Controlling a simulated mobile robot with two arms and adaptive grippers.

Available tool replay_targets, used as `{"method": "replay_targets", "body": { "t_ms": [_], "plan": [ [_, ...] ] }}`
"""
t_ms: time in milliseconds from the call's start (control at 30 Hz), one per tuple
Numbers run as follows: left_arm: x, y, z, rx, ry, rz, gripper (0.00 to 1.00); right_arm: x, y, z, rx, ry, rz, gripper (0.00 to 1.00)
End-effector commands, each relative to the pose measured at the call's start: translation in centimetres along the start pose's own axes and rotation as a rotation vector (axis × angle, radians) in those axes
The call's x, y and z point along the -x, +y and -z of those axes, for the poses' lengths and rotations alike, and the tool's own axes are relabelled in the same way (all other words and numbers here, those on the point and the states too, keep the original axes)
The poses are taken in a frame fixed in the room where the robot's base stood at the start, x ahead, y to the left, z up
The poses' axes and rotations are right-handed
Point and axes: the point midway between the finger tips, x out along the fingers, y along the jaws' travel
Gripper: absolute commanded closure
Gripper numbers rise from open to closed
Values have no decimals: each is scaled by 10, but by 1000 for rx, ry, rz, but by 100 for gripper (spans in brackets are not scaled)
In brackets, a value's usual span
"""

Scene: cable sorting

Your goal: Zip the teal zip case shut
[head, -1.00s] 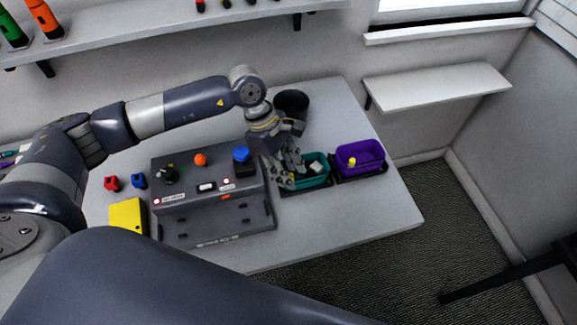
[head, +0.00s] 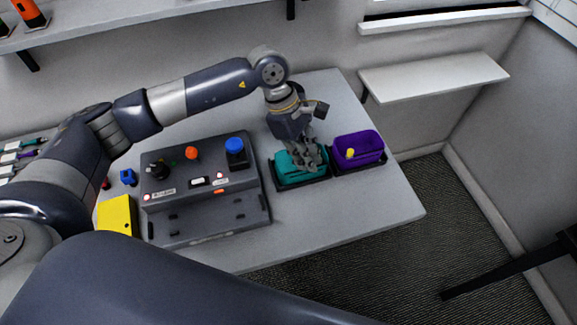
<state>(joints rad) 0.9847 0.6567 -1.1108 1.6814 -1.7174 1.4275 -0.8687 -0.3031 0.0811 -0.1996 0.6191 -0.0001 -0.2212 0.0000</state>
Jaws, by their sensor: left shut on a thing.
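The teal zip case (head: 287,172) sits in a dark tray on the table, right of the grey control box. Its near and left walls show; my gripper covers much of its top, so I cannot tell how far the zip is closed. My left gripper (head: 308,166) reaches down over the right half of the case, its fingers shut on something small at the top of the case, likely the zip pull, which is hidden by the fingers. My right gripper is not in view.
A purple case (head: 358,143) with a yellow piece (head: 351,153) stands just right of the teal one. The grey control box (head: 205,185) with a blue knob (head: 235,146) is to the left. A yellow box (head: 117,216) lies farther left. The table's front right is clear.

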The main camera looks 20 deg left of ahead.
Motion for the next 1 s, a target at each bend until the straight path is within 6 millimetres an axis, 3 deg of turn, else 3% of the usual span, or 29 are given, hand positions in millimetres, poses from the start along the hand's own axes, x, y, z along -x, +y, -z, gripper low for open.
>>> {"method": "replay_targets", "body": {
  "t_ms": [33, 200, 600, 633, 700, 1000],
  "plan": [
    [-9, 8, -5, -3, -2, -2, 100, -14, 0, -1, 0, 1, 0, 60],
    [-12, 24, -20, 0, 1, 0, 100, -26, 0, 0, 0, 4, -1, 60],
    [-10, 27, -26, 1, 1, 2, 100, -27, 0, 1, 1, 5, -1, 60],
    [-10, 27, -26, 1, 1, 2, 85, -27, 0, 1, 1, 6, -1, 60],
    [-10, 27, -26, 1, 1, 1, 69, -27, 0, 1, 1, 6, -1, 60],
    [-10, 27, -26, 1, 2, 1, 67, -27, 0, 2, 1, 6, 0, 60]
  ]
}}
